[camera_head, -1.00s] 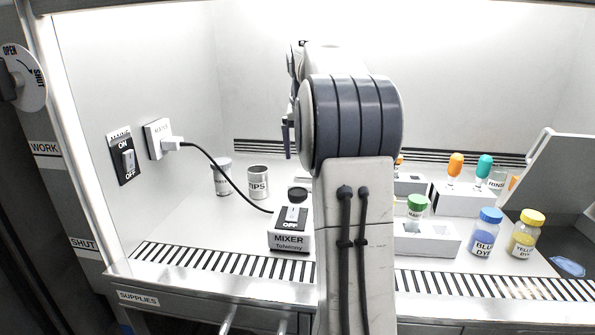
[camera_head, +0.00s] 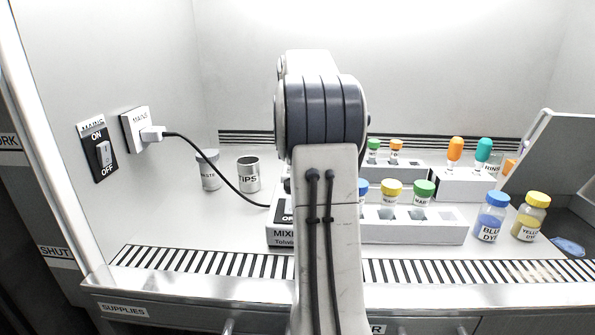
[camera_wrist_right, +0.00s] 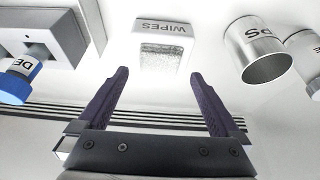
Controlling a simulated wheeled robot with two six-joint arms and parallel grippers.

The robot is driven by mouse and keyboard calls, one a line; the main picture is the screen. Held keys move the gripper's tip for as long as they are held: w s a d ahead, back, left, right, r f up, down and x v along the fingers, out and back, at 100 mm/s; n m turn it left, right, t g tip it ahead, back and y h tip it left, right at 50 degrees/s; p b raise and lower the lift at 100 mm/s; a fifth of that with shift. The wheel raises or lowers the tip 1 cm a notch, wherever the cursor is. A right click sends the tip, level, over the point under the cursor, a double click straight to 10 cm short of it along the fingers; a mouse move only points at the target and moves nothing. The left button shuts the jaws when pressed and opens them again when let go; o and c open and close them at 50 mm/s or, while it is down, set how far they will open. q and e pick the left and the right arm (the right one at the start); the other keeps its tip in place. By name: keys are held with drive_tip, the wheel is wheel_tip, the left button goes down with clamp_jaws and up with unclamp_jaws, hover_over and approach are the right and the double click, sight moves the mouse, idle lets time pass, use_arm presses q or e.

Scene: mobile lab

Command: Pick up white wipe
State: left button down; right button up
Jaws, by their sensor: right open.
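A white box labelled WIPES (camera_wrist_right: 163,28) stands upside down in the right wrist view, at the top middle, with a pale speckled patch (camera_wrist_right: 160,60) on the side facing me. I cannot tell whether that patch is a wipe. My right gripper (camera_wrist_right: 159,73) is open and empty; its dark fingertips point towards the box, one to each side in the picture, short of it. In the head view my own arm covers the box and the right gripper. My left gripper is not in view.
A metal TIPS can (camera_wrist_right: 262,55) stands beside the box; it also shows in the head view (camera_head: 248,174).

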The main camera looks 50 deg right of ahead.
drive_tip(key=x, duration=0.3)
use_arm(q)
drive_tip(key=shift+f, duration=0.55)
use_arm(e)
drive_tip(key=shift+a, duration=0.1)
drive_tip(key=shift+c, duration=0.3)
